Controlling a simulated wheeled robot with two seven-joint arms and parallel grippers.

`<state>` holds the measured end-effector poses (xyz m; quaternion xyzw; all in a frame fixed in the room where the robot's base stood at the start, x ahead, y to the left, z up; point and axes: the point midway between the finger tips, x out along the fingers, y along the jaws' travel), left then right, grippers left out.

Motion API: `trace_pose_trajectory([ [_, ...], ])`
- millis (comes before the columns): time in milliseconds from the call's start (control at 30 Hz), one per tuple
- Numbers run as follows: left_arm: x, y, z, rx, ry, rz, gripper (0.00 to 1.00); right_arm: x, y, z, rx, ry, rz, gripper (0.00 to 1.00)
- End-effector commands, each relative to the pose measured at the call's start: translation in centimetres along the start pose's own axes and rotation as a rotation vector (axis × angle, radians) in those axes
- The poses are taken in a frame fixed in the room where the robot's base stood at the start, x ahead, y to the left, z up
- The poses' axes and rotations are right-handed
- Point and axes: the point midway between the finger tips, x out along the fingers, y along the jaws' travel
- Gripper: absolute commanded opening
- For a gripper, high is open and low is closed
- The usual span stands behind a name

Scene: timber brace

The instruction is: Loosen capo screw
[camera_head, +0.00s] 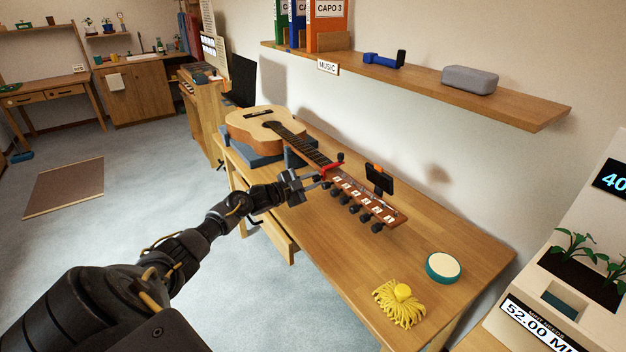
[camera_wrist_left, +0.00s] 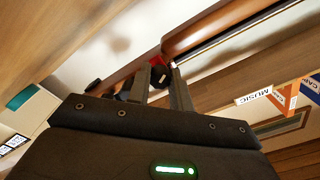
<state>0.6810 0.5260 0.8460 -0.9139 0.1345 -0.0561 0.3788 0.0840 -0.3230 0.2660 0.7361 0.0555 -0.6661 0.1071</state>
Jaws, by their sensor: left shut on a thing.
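The acoustic guitar (camera_head: 262,126) lies on the wooden bench, its neck running toward the front right. A red capo (camera_head: 331,168) sits across the neck near the headstock. My left gripper (camera_head: 316,181) reaches in from the left beside the neck at the capo. In the left wrist view its two fingers (camera_wrist_left: 160,86) are shut on a small dark knob, the capo screw (camera_wrist_left: 158,75), below the neck (camera_wrist_left: 205,35). The fingers partly hide the screw, so its thread cannot be seen. My right gripper is not in view.
A black clip-on tuner (camera_head: 380,180) stands on the headstock (camera_head: 365,204). A yellow tasselled item (camera_head: 400,303) and a round teal tin (camera_head: 443,267) lie on the bench's right end. A shelf (camera_head: 500,100) overhangs behind. The bench between headstock and tin is clear.

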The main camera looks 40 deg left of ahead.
Motion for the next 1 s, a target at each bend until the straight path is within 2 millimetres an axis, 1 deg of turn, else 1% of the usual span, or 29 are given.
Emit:
trace_pose_trajectory([
  [500, 0.0, 0.1, 0.1, -0.018, -0.001, 0.002, 0.00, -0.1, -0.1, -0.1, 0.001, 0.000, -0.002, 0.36],
  [533, 0.0, 0.1, 0.1, -0.018, -0.001, 0.002, 0.25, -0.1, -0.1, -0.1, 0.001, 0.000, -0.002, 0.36],
  [567, 0.0, 0.1, 0.1, -0.018, -0.001, 0.002, 0.29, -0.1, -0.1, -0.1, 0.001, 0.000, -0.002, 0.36],
  [600, 0.0, 0.1, 0.1, -0.018, -0.001, 0.002, 0.30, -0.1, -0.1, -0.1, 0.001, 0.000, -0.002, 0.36],
  [867, -0.1, 0.1, 0.1, -0.016, -0.001, 0.001, 0.30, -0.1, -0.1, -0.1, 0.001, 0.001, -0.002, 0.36],
  [1000, -1.2, 0.1, 0.2, -0.015, -0.002, 0.002, 0.30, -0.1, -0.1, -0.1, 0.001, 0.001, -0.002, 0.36],
])
